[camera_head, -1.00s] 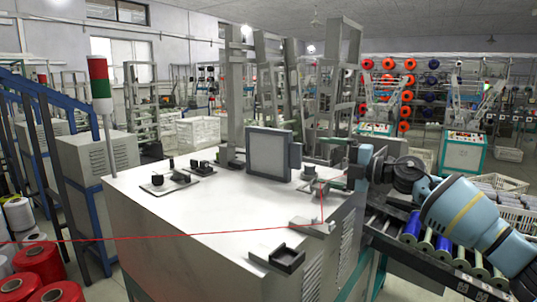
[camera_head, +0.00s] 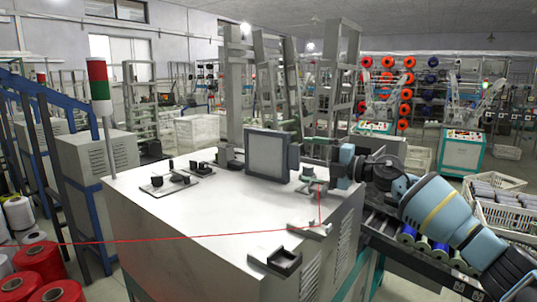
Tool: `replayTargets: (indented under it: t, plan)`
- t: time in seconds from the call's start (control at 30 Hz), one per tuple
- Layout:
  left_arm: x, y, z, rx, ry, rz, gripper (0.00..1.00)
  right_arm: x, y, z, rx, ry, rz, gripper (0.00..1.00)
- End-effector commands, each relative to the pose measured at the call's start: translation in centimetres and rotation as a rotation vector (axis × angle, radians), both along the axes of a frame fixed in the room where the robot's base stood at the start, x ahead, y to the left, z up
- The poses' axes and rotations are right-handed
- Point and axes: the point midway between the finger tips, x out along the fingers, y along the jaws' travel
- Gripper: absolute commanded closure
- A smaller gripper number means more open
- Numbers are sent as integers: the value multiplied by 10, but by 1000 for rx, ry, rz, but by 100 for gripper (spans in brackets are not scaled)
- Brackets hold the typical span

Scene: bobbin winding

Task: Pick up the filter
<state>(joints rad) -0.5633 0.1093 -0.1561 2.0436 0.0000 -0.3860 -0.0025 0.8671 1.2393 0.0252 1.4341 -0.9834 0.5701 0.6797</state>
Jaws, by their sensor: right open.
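A square panel with a grey frame (camera_head: 267,155), which I take to be the filter, stands upright at the back of the white machine top (camera_head: 190,210). My right gripper (camera_head: 314,151) is open and empty just to the right of the panel's frame, with its fingers pointing left at it. A gap shows between the fingertips and the panel. My left gripper is not in view.
Small black fixtures (camera_head: 174,178) sit left of the panel. A red thread (camera_head: 180,239) crosses the top to a small guide (camera_head: 311,229). A black open tray (camera_head: 283,261) lies at the front. A roller rack with blue bobbins (camera_head: 423,244) is on the right.

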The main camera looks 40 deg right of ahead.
Motion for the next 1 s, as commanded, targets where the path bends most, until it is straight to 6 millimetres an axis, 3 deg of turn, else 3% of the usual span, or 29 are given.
replayTargets:
  t: [0.4,0.7,1.0]
  plan:
    - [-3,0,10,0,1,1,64,31,10,2,3,-2,-1,6]
    - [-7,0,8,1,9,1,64,33,11,0,2,2,-1,6]
    - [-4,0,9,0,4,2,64,33,11,0,1,0,-1,43]
